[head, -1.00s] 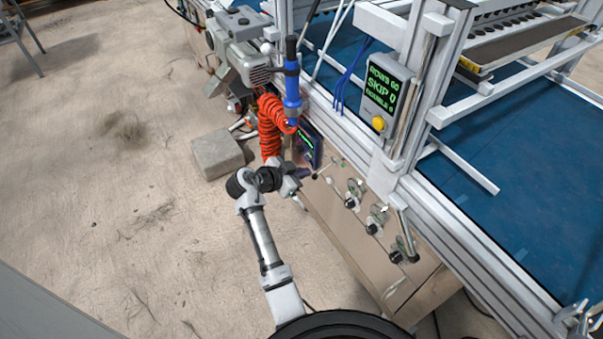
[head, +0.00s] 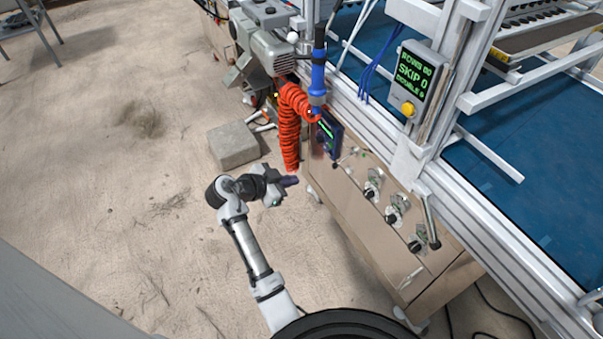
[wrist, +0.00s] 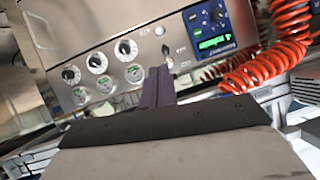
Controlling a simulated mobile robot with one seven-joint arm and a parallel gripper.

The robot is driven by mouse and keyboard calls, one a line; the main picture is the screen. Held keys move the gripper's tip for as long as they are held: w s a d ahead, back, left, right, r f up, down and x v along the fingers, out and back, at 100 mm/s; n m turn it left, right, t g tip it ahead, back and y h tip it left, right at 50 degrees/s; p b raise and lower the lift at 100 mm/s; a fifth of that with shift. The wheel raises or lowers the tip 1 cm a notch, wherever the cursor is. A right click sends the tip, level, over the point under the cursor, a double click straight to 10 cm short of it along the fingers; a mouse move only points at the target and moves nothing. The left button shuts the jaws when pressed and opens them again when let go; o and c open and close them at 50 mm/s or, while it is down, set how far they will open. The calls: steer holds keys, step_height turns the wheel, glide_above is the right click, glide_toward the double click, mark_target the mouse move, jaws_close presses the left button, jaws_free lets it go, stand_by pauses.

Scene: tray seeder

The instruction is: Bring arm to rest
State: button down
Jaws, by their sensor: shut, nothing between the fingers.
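My gripper (head: 289,181) is at the end of my bent arm, over the bare floor to the left of the machine's metal cabinet (head: 345,222). Its fingers are together with nothing between them, pointing toward the cabinet and apart from it. In the wrist view my gripper (wrist: 158,86) shows as dark purple fingers in front of the panel. The panel carries several dials with knobs (wrist: 126,47) and a dark blue controller with a green display (wrist: 207,32).
A red coiled hose (head: 288,125) hangs close behind my gripper, under a blue cylinder (head: 318,78). A concrete block (head: 233,145) lies on the floor. A display box (head: 411,80) with a yellow button is on the frame. The floor at left is open.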

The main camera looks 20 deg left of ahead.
steer(key=shift+s+a+f, duration=0.1)
steer(key=shift+s+a, duration=0.1)
steer(key=shift+s, duration=0.15)
stand_by(0.3)
